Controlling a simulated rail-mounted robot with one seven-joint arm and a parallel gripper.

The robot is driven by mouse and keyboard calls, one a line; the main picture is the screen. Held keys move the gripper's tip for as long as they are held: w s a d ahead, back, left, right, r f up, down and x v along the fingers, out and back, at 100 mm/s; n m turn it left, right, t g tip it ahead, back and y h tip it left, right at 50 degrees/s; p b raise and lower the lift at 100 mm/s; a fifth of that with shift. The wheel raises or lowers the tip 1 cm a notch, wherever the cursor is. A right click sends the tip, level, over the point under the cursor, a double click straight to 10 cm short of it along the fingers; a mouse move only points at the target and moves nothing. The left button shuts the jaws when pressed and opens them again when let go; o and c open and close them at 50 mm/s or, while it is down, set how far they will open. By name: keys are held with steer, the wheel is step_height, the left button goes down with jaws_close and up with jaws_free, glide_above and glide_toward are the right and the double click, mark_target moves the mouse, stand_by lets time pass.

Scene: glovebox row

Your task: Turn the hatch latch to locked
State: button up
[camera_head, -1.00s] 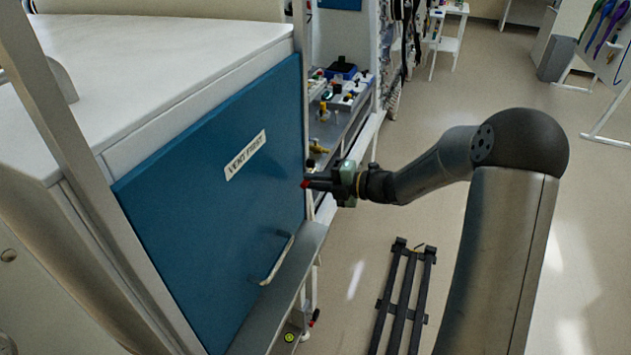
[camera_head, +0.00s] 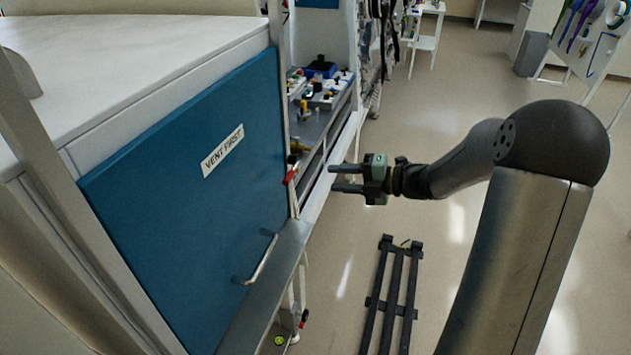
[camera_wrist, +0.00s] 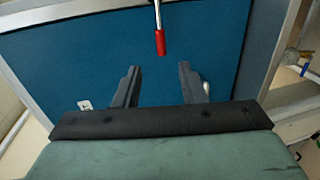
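The blue hatch door (camera_head: 170,215) with a "VENT FIRST" label stands closed at the left in the head view. The latch (camera_head: 290,176), a metal lever with a red grip, sits at the door's right edge. In the wrist view the red grip (camera_wrist: 160,42) hangs down from its metal rod, beyond the fingertips, in front of the blue panel. My gripper (camera_head: 333,178) is open and empty, to the right of the latch and apart from it. In the wrist view its two fingers (camera_wrist: 158,80) are spread with a clear gap below the red grip.
A metal ledge (camera_head: 262,290) runs along the door's bottom, and a bar handle (camera_head: 260,260) is on its lower part. A bench with small colored fittings (camera_head: 320,90) lies beyond the door. A dark slatted frame (camera_head: 392,295) lies on the floor below my arm. Floor to the right is open.

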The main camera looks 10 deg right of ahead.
steer(key=v, duration=0.6)
steer(key=shift+d+b, duration=0.2)
steer(key=shift+b, duration=0.2)
steer(key=shift+r, duration=0.1)
steer(key=s+a+f+n+g+h, duration=0.25)
steer(key=s+a+n+g, duration=0.2)
steer(key=s+n, duration=0.45)
steer(key=s+a+f+n+g+h, duration=0.1)
steer(key=s+a+n+g+h, duration=0.35)
steer(key=n, duration=0.55)
steer(key=s+d+n+t+h, duration=0.1)
steer(key=s+n+h, duration=0.1)
steer(key=s+n, duration=0.2)
steer(key=s+d+f+n+t+h, duration=0.1)
steer(key=s+n, duration=0.4)
steer(key=n, duration=0.6)
steer(key=s+d+f+n+t+h+b, duration=0.1)
steer(key=s+n+h, duration=0.3)
steer(key=n, duration=0.3)
steer(key=shift+s+d+f, duration=0.25)
steer(key=shift+s+d, duration=0.1)
steer(key=shift+s, duration=0.15)
steer(key=shift+r, duration=0.15)
